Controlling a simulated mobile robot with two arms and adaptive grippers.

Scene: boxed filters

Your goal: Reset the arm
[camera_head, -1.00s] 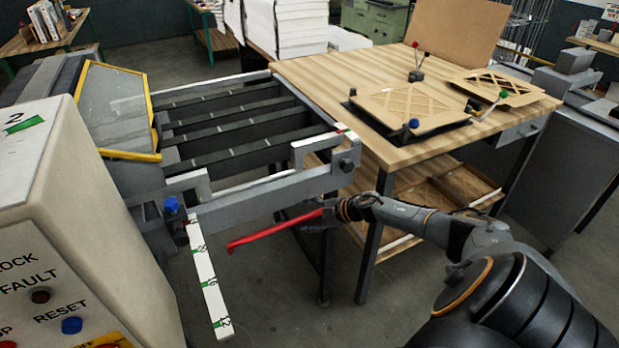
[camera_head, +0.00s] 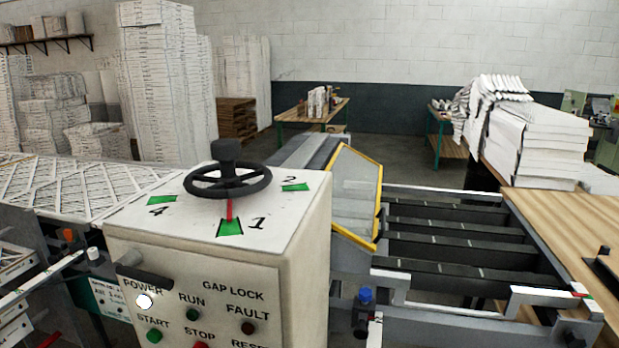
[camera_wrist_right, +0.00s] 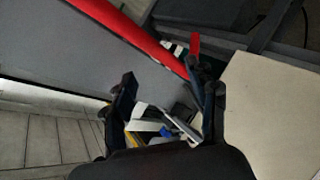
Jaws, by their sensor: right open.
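In the right wrist view, my right gripper (camera_wrist_right: 164,92) has its two dark fingers spread apart, with nothing clearly between them. A long red bar (camera_wrist_right: 135,32) runs from the upper left down toward the right finger; I cannot tell whether it touches it. A small red piece (camera_wrist_right: 195,43) shows just above that finger. Neither of my arms shows in the head view. There, a cream control box (camera_head: 200,275) stands in front, with a black handwheel (camera_head: 228,183) on top and a red pointer (camera_head: 229,210) at the mark 1.
The box front carries a white lit POWER lamp (camera_head: 144,301) and several buttons. To its right is a machine with a yellow-edged guard (camera_head: 357,190) and dark rails (camera_head: 450,245). A wooden table (camera_head: 560,215) is at the right edge. A lattice-covered conveyor (camera_head: 70,190) is at the left.

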